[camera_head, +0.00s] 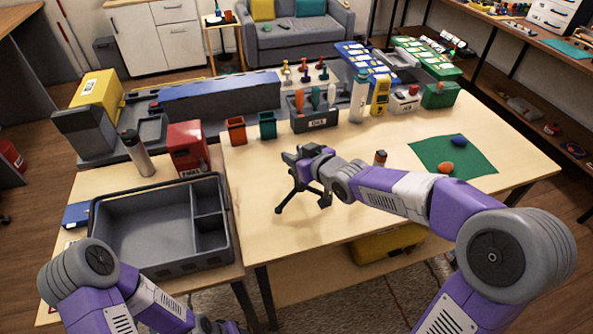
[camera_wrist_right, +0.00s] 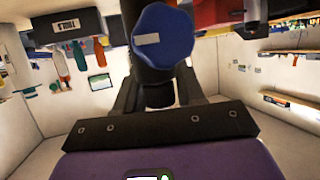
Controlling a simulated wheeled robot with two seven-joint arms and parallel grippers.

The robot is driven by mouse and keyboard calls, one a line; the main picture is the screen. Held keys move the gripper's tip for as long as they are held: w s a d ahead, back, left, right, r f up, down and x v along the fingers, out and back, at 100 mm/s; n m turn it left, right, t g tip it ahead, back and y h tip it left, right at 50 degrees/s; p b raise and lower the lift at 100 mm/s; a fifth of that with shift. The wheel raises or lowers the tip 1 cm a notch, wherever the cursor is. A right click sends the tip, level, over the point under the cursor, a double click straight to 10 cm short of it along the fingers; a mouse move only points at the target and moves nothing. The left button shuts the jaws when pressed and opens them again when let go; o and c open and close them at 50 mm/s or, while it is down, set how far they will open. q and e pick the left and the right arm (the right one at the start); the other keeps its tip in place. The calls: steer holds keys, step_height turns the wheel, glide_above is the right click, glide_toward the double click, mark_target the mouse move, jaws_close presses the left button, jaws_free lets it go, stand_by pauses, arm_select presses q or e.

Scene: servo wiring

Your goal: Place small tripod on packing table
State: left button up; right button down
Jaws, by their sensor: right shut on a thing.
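The small dark tripod (camera_head: 303,180) is at the middle of the light wooden packing table (camera_head: 374,213) in the head view, its legs spread downward. I cannot tell whether its feet touch the tabletop. My right gripper (camera_head: 313,158) is shut on its upper part. In the right wrist view the tripod's dark body with a round blue end (camera_wrist_right: 163,35) stands between the two black fingers (camera_wrist_right: 160,92). The gripper hides part of the tripod. My left arm shows at the lower left of the head view; its gripper is out of view.
A grey divided tray (camera_head: 150,268) is at the left. A labelled dark bin (camera_head: 314,122), orange and teal cups, a white bottle (camera_head: 358,97) and boxes line the table's back. A green mat (camera_head: 478,172) with small items lies at the right. The front tabletop is clear.

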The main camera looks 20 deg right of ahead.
steer(key=shift+f+b, duration=0.7)
steer(key=shift+f, duration=1.1)
steer(key=shift+f, duration=0.2)
steer(key=c, duration=0.7)
jaws_free()
steer(key=shift+r, duration=0.15)
steer(key=p+v, duration=0.5)
steer(key=v, duration=0.7)
